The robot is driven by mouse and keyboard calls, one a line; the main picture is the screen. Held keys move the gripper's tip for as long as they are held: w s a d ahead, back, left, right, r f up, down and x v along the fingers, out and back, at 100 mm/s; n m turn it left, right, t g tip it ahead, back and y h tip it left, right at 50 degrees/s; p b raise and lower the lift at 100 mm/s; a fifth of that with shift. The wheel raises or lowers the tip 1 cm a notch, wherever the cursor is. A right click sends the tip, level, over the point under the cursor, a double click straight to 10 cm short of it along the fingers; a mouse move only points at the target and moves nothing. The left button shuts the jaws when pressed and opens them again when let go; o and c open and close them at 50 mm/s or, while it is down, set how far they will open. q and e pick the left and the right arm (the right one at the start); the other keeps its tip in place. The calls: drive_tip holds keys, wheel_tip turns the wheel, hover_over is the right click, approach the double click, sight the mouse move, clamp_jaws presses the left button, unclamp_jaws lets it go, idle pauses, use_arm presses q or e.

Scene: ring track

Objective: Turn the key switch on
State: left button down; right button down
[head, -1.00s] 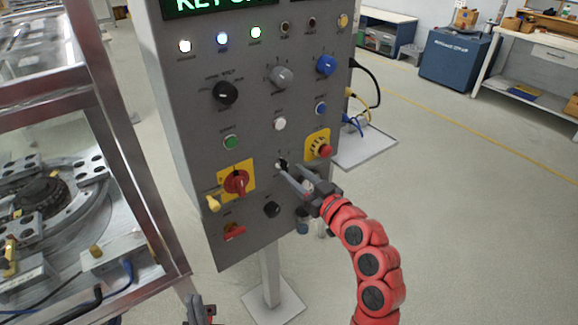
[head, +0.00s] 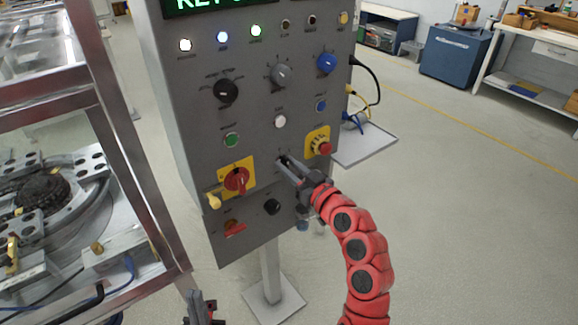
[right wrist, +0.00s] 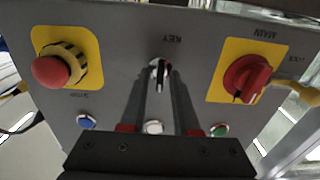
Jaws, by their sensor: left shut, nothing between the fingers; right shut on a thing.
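The key switch (right wrist: 160,73) is on the grey control panel (head: 190,120), between the red main switch and the emergency button. In the right wrist view its dark key stands upright in the picture under the upside-down label KEY. My right gripper (head: 284,161) is at the panel, shut on the key, with its two fingers (right wrist: 162,88) either side of it. In the head view the fingers mostly hide the key. My left gripper (head: 201,306) is at the bottom edge of the head view, away from the panel, shut and empty.
Near the key are a red main switch (head: 236,180) on a yellow plate and a red emergency button (head: 323,148). A white button (head: 280,121) is above it and a black knob (head: 272,207) below. A metal-framed machine (head: 140,160) stands at the left.

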drive_tip(key=shift+m, duration=0.4)
drive_tip(key=shift+d+m, duration=0.1)
drive_tip(key=shift+m, duration=1)
drive_tip(key=m, duration=0.2)
drive_tip(key=shift+m, duration=0.3)
drive_tip(key=m+p, duration=0.1)
drive_tip(key=m, duration=0.2)
drive_tip(key=shift+f+m+p, duration=0.1)
drive_tip(key=shift+m+p, duration=0.35)
drive_tip(key=shift+m, duration=1.15)
drive_tip(key=c, duration=0.9)
unclamp_jaws()
drive_tip(key=shift+c, duration=0.2)
